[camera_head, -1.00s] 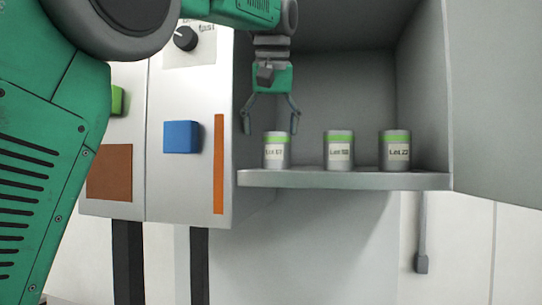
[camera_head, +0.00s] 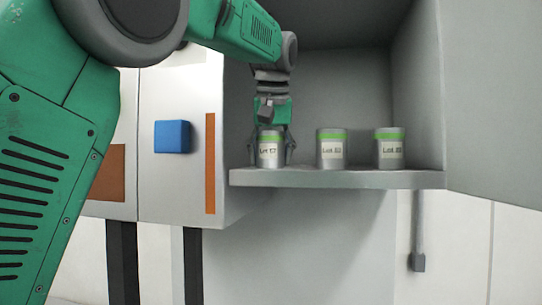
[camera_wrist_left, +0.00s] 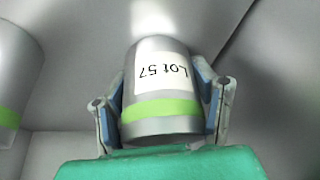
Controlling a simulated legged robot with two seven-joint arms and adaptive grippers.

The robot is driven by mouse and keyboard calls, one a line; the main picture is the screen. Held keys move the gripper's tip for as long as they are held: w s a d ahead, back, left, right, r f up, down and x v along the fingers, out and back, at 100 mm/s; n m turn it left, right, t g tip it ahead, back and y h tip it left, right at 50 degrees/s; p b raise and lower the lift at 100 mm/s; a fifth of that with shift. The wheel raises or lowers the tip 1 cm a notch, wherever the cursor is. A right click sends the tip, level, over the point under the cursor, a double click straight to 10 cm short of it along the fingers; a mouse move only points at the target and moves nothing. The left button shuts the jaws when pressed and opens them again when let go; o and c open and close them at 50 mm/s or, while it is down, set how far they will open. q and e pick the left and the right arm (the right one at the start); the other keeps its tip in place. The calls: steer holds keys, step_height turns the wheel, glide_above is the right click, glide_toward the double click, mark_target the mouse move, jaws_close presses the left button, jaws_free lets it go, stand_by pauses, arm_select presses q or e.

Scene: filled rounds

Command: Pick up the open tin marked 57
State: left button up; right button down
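The tin marked Lot 57 (camera_head: 270,152) stands upright at the left of the grey shelf (camera_head: 340,180). It is silver with a green band and a white label. My left gripper (camera_head: 270,158) is lowered around it, partly hidden behind it in the head view. In the left wrist view the tin (camera_wrist_left: 162,95) sits between the two fingers of the gripper (camera_wrist_left: 163,110), one on each side, close to its wall. Whether both fingers press on it is hard to tell. The tin's open top is not clearly visible. My right gripper is not in view.
Two similar tins stand to the right on the shelf, a middle one (camera_head: 332,149) and a right one (camera_head: 390,149). The cabinet wall rises left of the marked tin. A panel with a blue block (camera_head: 172,137) and an orange strip (camera_head: 210,163) is further left.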

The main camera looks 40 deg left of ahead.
arm_select(q)
steer(key=shift+d, duration=0.3)
steer(key=shift+r, duration=0.1)
